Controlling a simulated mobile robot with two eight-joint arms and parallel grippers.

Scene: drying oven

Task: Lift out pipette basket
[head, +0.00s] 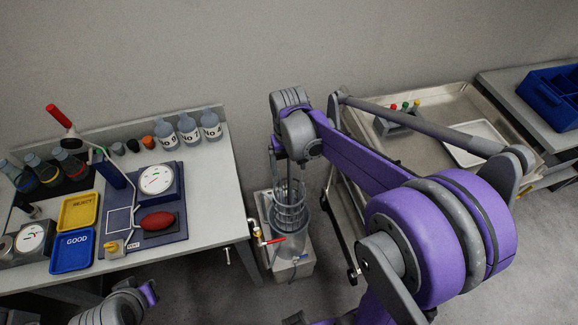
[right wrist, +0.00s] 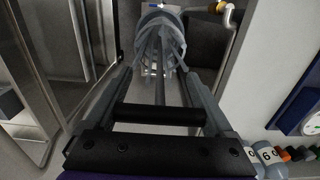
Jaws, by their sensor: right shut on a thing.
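The pipette basket (head: 290,213) is a tall wire basket with a central rod. It hangs upright below my right gripper (head: 289,163). Its upper rings show above the clear washer cylinder (head: 287,245); its lower end appears to be still within the cylinder. In the right wrist view, the basket (right wrist: 160,32) lies straight beyond the fingers, with its rod running up to a dark crossbar (right wrist: 160,114) between them. My right gripper is shut on the basket's handle. The left gripper's fingers are not visible; only part of my left arm shows at the lower left.
A red-handled valve (head: 270,241) sits at the cylinder's left. The left bench holds bottles, a dial gauge (head: 157,180), a yellow tray (head: 77,212) and a blue tray (head: 73,251). A metal tray cart (head: 455,105) and a blue crate (head: 553,97) stand to the right.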

